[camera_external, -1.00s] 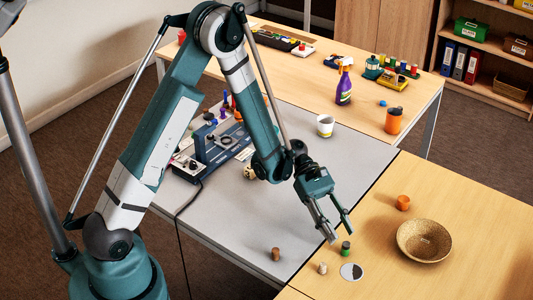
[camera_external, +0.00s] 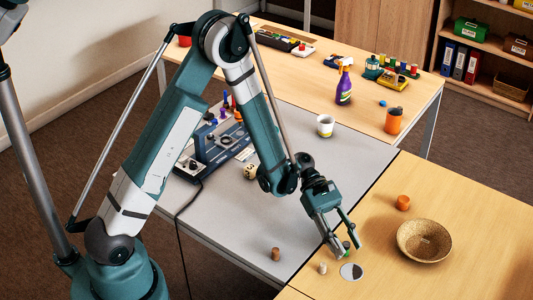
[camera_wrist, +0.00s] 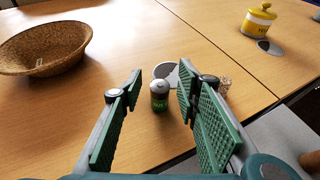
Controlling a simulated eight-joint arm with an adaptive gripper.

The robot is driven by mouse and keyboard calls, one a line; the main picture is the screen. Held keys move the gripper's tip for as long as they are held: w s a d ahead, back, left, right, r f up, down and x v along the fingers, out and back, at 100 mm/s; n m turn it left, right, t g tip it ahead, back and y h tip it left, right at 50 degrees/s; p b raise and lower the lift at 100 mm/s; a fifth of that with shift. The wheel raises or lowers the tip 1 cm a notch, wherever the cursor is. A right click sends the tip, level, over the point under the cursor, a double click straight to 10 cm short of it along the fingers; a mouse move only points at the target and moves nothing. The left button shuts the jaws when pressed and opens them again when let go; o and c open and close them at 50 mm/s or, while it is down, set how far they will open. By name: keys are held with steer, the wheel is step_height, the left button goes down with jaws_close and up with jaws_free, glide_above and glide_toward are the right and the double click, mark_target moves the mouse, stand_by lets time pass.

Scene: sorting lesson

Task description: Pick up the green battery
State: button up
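The green battery (camera_wrist: 159,97) stands upright on the wooden table, with a grey top and a dark green body. My gripper is open, and I see no contact with the battery. In the external view my gripper (camera_external: 349,252) is low over the table and its fingertips partly hide the battery (camera_external: 346,245).
A round grey-and-dark disc (camera_external: 351,272) lies close beside the battery. A cork (camera_external: 322,268) stands to its left. A woven bowl (camera_external: 424,241) and an orange cylinder (camera_external: 403,203) are to the right. A brown cylinder (camera_external: 276,254) stands on the grey table.

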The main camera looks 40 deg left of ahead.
mark_target(347, 243)
stand_by(0.4)
steer(key=c, duration=1)
steer(key=shift+r, duration=0.15)
steer(key=shift+r+p, duration=1.5)
steer(key=shift+r, duration=3.4)
